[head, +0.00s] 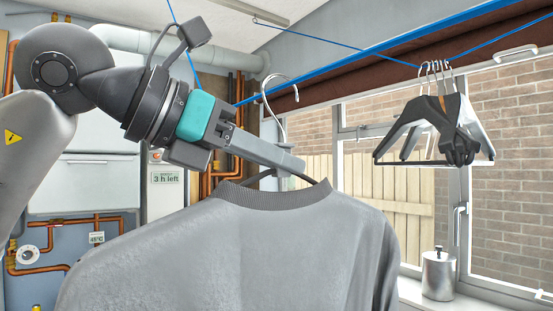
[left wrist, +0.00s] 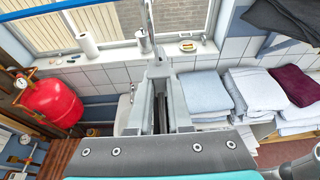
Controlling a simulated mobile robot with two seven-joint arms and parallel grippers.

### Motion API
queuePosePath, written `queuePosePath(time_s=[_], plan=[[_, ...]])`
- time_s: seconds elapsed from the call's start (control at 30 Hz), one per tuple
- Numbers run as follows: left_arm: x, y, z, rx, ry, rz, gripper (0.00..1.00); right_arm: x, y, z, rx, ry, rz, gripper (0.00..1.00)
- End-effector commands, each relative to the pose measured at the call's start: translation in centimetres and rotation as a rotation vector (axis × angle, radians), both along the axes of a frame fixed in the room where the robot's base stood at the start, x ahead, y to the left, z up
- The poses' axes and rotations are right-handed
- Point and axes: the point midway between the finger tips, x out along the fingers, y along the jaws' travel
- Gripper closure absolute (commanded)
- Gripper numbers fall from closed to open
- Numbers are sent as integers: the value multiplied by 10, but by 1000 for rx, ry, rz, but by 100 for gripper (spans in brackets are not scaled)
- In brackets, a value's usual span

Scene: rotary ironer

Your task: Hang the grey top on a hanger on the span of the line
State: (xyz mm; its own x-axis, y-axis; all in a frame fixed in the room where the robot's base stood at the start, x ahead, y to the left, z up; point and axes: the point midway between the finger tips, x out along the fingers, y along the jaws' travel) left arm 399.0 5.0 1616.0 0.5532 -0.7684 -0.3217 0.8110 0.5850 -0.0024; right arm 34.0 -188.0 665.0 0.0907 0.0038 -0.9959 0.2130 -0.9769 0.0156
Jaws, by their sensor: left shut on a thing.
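The grey top (head: 240,245) hangs on a hanger, its dark ribbed collar just below my left gripper (head: 293,166). The left gripper is shut on the hanger's neck. The hanger's silver hook (head: 276,88) rises above the fingers and shows in the left wrist view (left wrist: 150,18). In the head view the hook overlaps the blue line (head: 345,62); I cannot tell whether they touch. Most of the hanger is hidden inside the top. The fingers show in the left wrist view (left wrist: 160,105), close together. My right gripper is not in view.
Several hangers (head: 436,130) hang bunched on the line at the right, before the window. A metal canister (head: 438,274) stands on the sill. In the left wrist view, folded towels (left wrist: 205,95) lie on a counter at the right, and a red tank (left wrist: 52,100) is at the left.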

Motion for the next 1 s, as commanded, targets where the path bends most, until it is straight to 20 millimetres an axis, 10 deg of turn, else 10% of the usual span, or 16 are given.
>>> queuePosePath(time_s=[0.27, 0.3, 0.57, 1.0], plan=[[0, 0, -6, -2, -3, 1, 100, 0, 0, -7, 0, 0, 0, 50], [0, 0, -5, -2, -3, 1, 78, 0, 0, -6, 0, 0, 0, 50], [0, 0, -5, -2, -1, 0, 49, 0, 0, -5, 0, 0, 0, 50], [0, 0, -5, 0, 0, 0, 48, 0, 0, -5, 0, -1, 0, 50]])
